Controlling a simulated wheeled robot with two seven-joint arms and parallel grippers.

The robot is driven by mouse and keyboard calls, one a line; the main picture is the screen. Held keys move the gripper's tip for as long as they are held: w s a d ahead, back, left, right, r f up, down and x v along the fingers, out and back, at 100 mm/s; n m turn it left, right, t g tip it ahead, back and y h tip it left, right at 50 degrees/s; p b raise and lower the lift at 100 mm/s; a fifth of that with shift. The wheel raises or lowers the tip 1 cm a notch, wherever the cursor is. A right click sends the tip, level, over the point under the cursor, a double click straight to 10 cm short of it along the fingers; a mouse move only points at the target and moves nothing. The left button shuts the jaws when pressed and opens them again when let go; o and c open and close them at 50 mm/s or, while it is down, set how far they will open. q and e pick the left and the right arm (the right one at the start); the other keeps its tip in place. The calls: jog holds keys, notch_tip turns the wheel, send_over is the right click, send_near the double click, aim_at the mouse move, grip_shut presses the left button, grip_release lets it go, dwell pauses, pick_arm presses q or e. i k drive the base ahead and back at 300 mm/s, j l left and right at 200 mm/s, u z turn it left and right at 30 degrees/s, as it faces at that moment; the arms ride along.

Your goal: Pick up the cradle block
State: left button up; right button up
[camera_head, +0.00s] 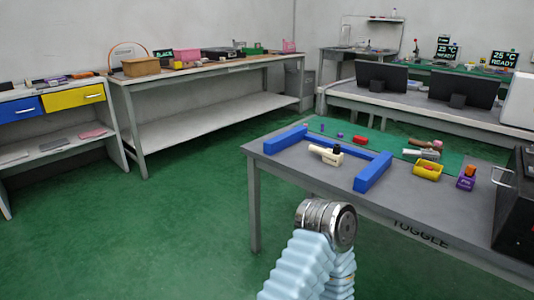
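I cannot tell for certain which piece is the cradle block. A purple block with an orange part (467,178) stands further right. A pale grey piece (425,154) lies behind the yellow block. Neither of my grippers is in view; only a light blue sleeved arm part of mine shows at the bottom, short of the table.
The grey table (285,186) has a green mat (451,160) at the back and a black box with a handle (514,205) at the right end. Small red and purple pieces lie by the frame. Benches line the walls. Green floor is clear at left.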

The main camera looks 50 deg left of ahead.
aim_at(335, 158)
jog(key=i+j+u, duration=0.25)
jog(key=j, duration=0.35)
jog(key=i+j+u, duration=0.3)
jog(key=j, duration=0.2)
jog(key=i+j+u, duration=0.25)
jog(key=i+j, duration=0.2)
jog(key=j+z, duration=0.25)
jog(key=j, duration=0.3)
jog(key=k+j+z, duration=0.25)
jog(key=j, duration=0.25)
jog(key=i, duration=0.05)
